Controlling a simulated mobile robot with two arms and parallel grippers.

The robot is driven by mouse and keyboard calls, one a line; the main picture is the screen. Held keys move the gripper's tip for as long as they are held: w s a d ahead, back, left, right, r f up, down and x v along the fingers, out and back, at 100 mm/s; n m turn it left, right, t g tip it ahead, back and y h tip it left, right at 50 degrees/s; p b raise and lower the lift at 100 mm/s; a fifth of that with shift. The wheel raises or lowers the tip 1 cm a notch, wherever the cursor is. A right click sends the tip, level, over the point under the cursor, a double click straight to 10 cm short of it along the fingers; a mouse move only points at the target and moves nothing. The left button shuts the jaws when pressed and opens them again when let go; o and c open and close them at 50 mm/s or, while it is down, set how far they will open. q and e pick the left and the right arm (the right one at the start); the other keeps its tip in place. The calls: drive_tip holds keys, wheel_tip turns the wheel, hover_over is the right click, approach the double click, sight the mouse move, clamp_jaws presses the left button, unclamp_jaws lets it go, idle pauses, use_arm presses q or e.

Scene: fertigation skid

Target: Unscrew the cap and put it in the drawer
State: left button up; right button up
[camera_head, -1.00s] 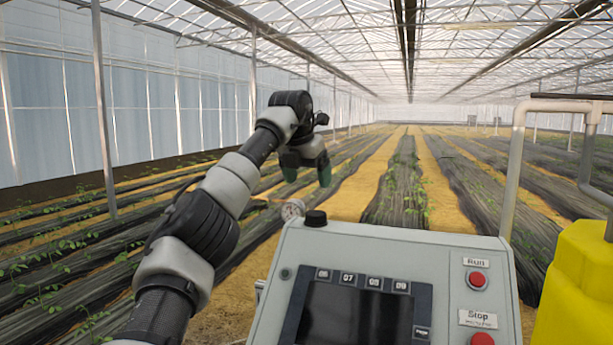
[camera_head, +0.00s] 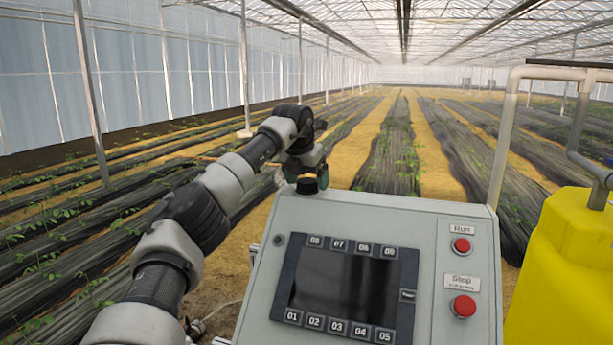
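A short black round knob (camera_head: 307,186), which may be the cap, stands at the top left edge of the grey control box. My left gripper (camera_head: 306,176) points down just above and behind it, with its green-tipped fingers apart. One finger shows on each side of the black knob in the picture. I cannot tell whether they touch it, and nothing shows held between them. No drawer can be made out. My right gripper is out of view.
The grey control box (camera_head: 258,297) fills the lower middle, with a dark screen and red Run (camera_head: 461,245) and Stop (camera_head: 464,306) buttons. A yellow tank (camera_head: 560,270) and grey pipes (camera_head: 503,135) stand at right. Crop rows stretch behind.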

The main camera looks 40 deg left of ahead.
use_arm(q)
drive_tip(key=c, duration=1)
drive_tip(key=shift+o, duration=0.2)
drive_tip(key=n+y, duration=0.1)
drive_tip(key=n, duration=0.2)
drive_tip(key=n+g+y, duration=0.1)
drive_tip(key=n, duration=0.2)
drive_tip(key=shift+n, duration=0.6)
drive_tip(key=shift+n+g+y, duration=0.4)
drive_tip(key=shift+n+g, duration=0.1)
drive_tip(key=shift+n, duration=0.4)
